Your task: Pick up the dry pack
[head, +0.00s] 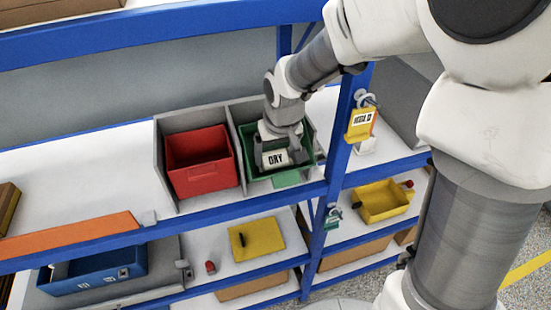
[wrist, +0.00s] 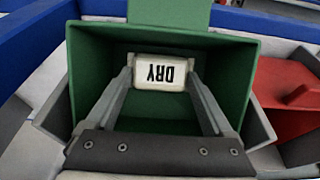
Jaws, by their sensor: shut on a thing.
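The dry pack (wrist: 160,74) is a small white block with the black word DRY on it. In the head view the dry pack (head: 275,158) shows at my gripper, over the green bin. My gripper (wrist: 160,78) is shut on the pack, with one finger on each side of it. The green bin (wrist: 228,75) surrounds the pack and fingers in the wrist view. In the head view the green bin (head: 292,178) sits in the right compartment of a grey divider. I cannot tell whether the pack touches the bin floor.
A red bin (head: 203,180) stands in the left compartment of the grey divider (head: 160,165). Lower shelves hold a blue tray (head: 95,272) and a yellow bin (head: 383,202).

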